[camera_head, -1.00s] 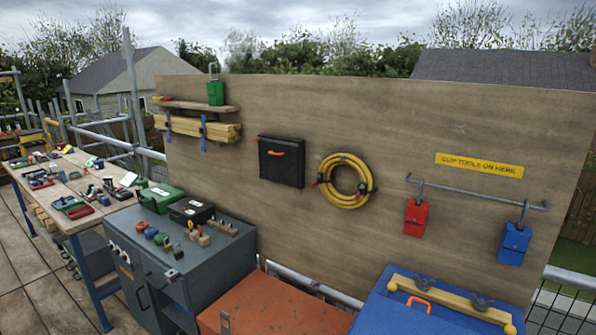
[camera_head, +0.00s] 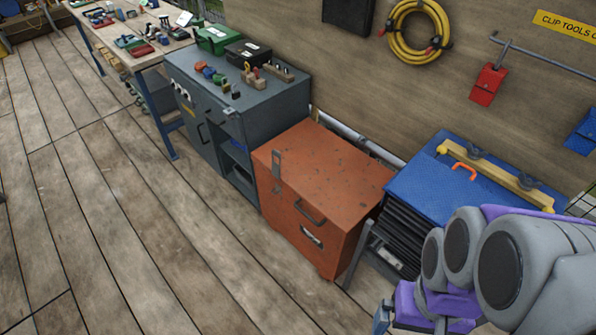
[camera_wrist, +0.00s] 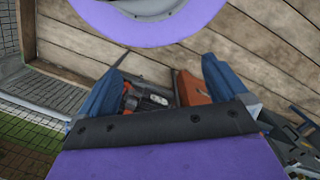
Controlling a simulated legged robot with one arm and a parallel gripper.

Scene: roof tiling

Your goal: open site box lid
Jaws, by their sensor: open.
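The site box appears to be the rusty orange metal box (camera_head: 330,175) on the deck in the middle of the head view. Its lid is shut, with a grey hasp (camera_head: 276,163) at the front left edge and a dark handle (camera_head: 310,212) on the front. My gripper (camera_wrist: 163,70) is open, its two blue fingers spread with nothing held. In the head view my arm enters at the lower right, and the gripper is low, right of the box and apart from it. An orange piece shows between the fingers in the wrist view; I cannot tell if it is the box.
A grey cabinet (camera_head: 240,120) with tools on top stands left of the box. A blue-topped stack (camera_head: 430,190) with an orange handle stands to its right. A yellow hose (camera_head: 397,35) and a red pouch (camera_head: 487,85) hang on the board behind. The deck (camera_head: 150,220) in front is clear.

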